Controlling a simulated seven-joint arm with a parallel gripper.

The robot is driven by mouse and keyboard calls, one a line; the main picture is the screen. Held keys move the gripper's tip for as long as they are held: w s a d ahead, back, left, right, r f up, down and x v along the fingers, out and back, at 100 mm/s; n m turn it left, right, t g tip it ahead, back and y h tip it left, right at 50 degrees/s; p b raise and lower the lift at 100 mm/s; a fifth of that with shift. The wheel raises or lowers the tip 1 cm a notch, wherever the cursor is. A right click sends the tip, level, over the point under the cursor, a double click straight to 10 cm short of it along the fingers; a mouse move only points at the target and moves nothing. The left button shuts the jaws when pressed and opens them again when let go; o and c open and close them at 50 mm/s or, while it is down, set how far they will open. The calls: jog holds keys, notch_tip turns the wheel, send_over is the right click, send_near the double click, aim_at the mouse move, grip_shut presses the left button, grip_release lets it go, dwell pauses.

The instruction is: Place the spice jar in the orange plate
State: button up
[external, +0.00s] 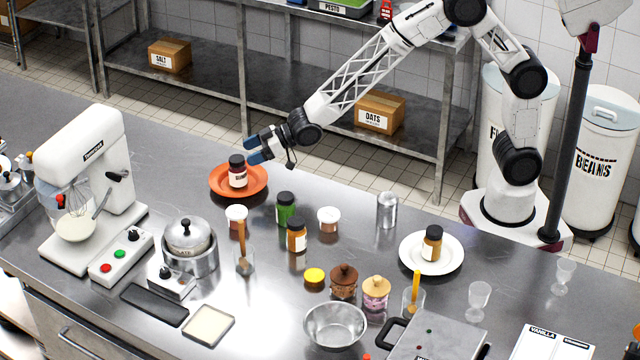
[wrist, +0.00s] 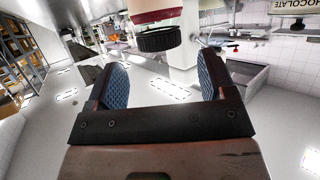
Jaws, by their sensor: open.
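A spice jar (external: 238,178) with a black lid, dark red contents and a pale label stands upright on the orange plate (external: 258,190). My gripper (external: 254,151) is beside and behind this jar at the plate's far side, its blue fingers apart. In the wrist view the open, empty gripper (wrist: 161,78) has the jar's black lid (wrist: 158,40) just beyond its fingertips, and part of the jar's body is cut off at the top edge. I cannot tell whether a finger touches the jar.
A green jar (external: 286,208) and an amber jar (external: 297,236) stand right of the plate. Another amber jar (external: 432,243) is on a white plate (external: 415,262). A stand mixer (external: 100,165) is at left.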

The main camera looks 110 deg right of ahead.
jog(key=v, duration=0.6)
jog(key=shift+s+r, duration=0.1)
dwell(0.7)
jog(key=s+a+r+g, duration=0.2)
jog(key=s+r, duration=0.1)
jog(key=s, duration=0.4)
jog(key=s+a+r+g, duration=0.1)
jog(key=s+a+r, duration=0.2)
jog(key=s, duration=0.5)
jog(key=s+a+r+g, duration=0.2)
jog(key=s+r, duration=0.1)
jog(key=s, duration=0.4)
jog(key=s+a+g, duration=0.3)
jog(key=s, duration=1.2)
jog(key=s+a+g+y, duration=0.1)
jog(key=s+a+g, duration=0.1)
jog(key=s, duration=1.2)
jog(key=shift+s+a+n+g, duration=0.4)
jog(key=shift+g, duration=0.1)
